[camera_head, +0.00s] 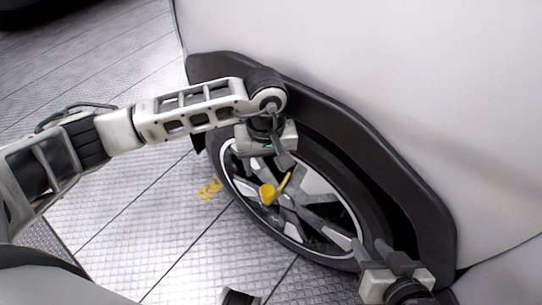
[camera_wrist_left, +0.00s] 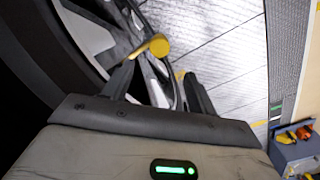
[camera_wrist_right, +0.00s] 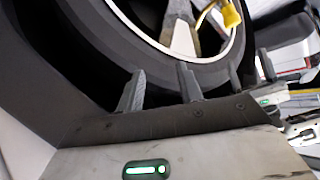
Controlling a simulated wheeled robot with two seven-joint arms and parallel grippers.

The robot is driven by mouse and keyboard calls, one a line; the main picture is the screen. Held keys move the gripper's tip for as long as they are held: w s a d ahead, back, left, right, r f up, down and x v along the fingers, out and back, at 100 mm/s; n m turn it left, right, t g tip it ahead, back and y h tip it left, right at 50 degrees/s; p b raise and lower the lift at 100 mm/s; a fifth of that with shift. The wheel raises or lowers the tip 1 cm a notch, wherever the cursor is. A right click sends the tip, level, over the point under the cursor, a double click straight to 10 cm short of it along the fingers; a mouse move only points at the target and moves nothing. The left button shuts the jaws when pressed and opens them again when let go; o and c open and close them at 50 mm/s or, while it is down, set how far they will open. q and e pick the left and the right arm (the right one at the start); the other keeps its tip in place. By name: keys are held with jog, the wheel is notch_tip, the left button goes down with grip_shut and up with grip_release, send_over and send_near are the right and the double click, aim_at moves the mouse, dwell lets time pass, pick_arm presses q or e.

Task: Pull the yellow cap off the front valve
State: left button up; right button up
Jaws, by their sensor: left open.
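The yellow cap (camera_head: 267,194), round with a thin yellow stem, stands out in front of the spoked wheel (camera_head: 330,212). It also shows in the left wrist view (camera_wrist_left: 159,45) and the right wrist view (camera_wrist_right: 230,15). I cannot make out the valve itself. My left gripper (camera_head: 280,158) is open and empty just above the cap; in its wrist view the cap appears just beyond the fingertips (camera_wrist_left: 158,68), apart from them. My right gripper (camera_head: 370,247) is at the lower right of the wheel, its fingers (camera_wrist_right: 161,70) apart with nothing between them, near the tyre.
A dark wheel arch (camera_head: 405,165) and pale car body (camera_head: 380,60) surround the wheel closely. The tiled floor (camera_head: 130,220) to the left is mostly clear, with yellow marks (camera_head: 210,188). A grey box with colourful tools (camera_wrist_left: 296,155) shows at the left wrist view's right edge.

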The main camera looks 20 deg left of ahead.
aim_at(267, 190)
pick_arm(q)
notch_tip(267, 190, down, 10)
jog(key=shift+s+d+f+b, duration=0.1)
jog(key=shift+s+b, duration=0.05)
jog(key=shift+b, duration=0.75)
jog(key=shift+f, duration=0.65)
pick_arm(e)
jog(key=shift+a+f+g, duration=0.2)
jog(key=shift+a+f, duration=0.05)
jog(key=shift+f, duration=0.65)
jog(key=shift+a+f+g, duration=0.2)
jog(key=shift+f, duration=0.7)
pick_arm(q)
jog(key=c, duration=1)
jog(key=o, duration=0.3)
jog(key=shift+c, duration=1)
pick_arm(e)
jog(key=shift+w, duration=0.1)
pick_arm(q)
jog(key=shift+r, duration=0.35)
pick_arm(e)
jog(key=shift+r, duration=0.15)
